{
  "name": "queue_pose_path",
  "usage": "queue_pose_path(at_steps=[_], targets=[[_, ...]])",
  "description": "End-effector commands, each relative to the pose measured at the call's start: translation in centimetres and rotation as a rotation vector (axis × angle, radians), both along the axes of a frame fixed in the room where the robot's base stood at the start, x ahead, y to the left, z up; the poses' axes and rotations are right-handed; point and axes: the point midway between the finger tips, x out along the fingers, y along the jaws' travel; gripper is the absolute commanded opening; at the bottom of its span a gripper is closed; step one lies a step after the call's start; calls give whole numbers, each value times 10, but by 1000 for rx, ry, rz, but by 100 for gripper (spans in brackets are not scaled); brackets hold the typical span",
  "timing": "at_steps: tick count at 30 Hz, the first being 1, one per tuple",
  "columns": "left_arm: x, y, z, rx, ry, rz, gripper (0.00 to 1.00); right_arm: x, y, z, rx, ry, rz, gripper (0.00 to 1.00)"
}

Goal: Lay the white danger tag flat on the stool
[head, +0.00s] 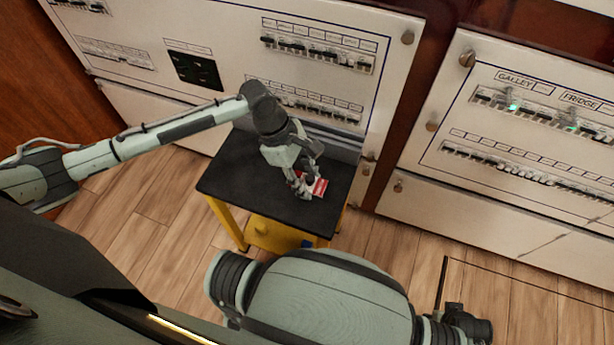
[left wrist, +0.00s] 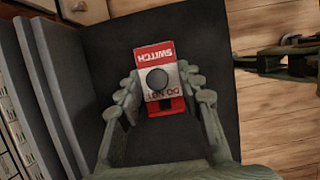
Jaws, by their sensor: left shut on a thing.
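The danger tag (head: 319,187), white and red with lettering, is at my left gripper (head: 303,187), over the stool's black top (head: 232,183). In the left wrist view the tag (left wrist: 153,55) lies between the fingers of my left gripper (left wrist: 160,92), which is shut on its side edges. A dark round piece (left wrist: 157,79) sits on the tag's face. The tag's face looks about level with the stool top; whether it touches the top I cannot tell. Part of my right arm shows low in the head view, its fingers not clear.
The stool has yellow legs (head: 228,222) and a lower shelf with a small blue thing (head: 307,243). White breaker panels (head: 225,25) stand right behind it, with another panel (head: 450,165) to the right. Much of the black top around the tag is bare.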

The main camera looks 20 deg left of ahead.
Motion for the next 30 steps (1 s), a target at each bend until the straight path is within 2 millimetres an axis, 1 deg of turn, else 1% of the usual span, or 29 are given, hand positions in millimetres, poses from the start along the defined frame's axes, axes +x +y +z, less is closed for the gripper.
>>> queue_pose_path(at_steps=[7,8,12,14,23,26,29,30], targets=[[0,0,-5,-1,0,0,17,0,0,0,0,0,0,40],[0,0,-5,-1,0,0,37,0,0,0,0,0,0,40],[0,0,-5,-1,0,0,55,0,0,0,0,0,0,40],[0,0,-5,-1,0,0,60,0,0,0,0,0,0,40],[0,0,-4,0,0,0,60,-2,-1,0,-1,2,1,40],[1,3,4,-1,-2,1,60,-1,-1,0,0,1,1,40],[1,9,19,0,-3,1,60,-1,0,0,0,1,1,40],[1,13,26,1,-4,1,60,-1,0,0,0,1,1,40]])
